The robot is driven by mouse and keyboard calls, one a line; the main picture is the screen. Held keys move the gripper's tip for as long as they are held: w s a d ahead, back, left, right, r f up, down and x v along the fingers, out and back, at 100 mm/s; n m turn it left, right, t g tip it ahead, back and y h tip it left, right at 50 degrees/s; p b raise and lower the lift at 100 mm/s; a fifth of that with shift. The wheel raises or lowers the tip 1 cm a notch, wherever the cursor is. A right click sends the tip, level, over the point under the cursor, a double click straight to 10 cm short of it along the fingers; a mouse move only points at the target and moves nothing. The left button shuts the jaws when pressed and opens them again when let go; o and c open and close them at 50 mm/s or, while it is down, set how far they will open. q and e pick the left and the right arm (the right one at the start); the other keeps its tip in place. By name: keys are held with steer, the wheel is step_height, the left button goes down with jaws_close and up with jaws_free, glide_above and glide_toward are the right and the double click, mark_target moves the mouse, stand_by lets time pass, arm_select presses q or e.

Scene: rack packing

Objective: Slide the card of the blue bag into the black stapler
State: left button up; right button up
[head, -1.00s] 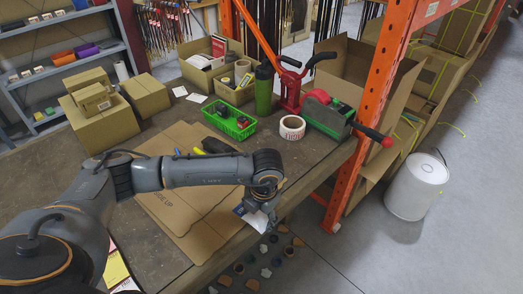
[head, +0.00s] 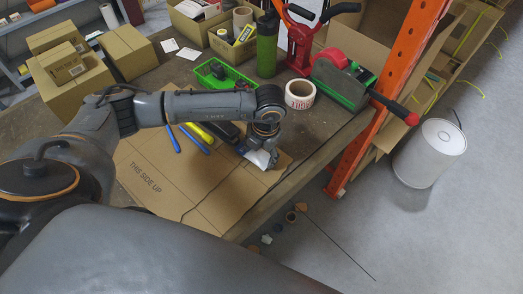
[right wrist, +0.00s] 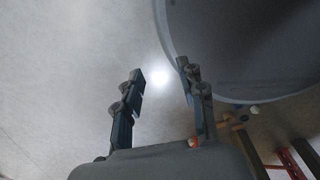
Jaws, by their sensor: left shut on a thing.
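My left gripper (head: 262,150) is above the right end of the flat cardboard sheet, near the table's front edge. It is shut on a small white and blue item (head: 259,159), which looks like the blue bag with its card. My fingers hide much of it, and I cannot tell card from bag clearly. A black item, which looks like the black stapler (head: 226,131), lies on the cardboard just left of the gripper, partly hidden by my left arm. They look apart. My right gripper (right wrist: 160,74) is open and empty in the right wrist view.
The cardboard sheet (head: 150,184) bears a yellow marker (head: 198,135) and blue pens. Behind stand a green basket (head: 229,81), a tape roll (head: 299,93), a green bottle (head: 266,50) and a red-green tape dispenser (head: 342,80). An orange post (head: 390,95) rises right.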

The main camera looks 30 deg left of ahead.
arm_select(q)
steer(key=shift+w+a+f, duration=0.1)
steer(key=shift+w+a, duration=0.1)
steer(key=shift+a, duration=0.95)
steer(key=shift+w+a+b, duration=0.1)
steer(key=shift+a+b, duration=0.2)
steer(key=shift+w+a, duration=0.1)
steer(key=shift+a, duration=0.65)
steer(key=shift+w, duration=0.1)
arm_select(e)
steer(key=shift+w+a+f, duration=0.3)
steer(key=shift+w+f, duration=0.05)
steer(key=shift+w, duration=0.2)
steer(key=shift+w+a+f, duration=0.25)
steer(key=shift+w+f, duration=0.05)
steer(key=shift+w, duration=0.2)
arm_select(q)
steer(key=shift+a, duration=0.1)
arm_select(e)
steer(key=shift+w, duration=0.25)
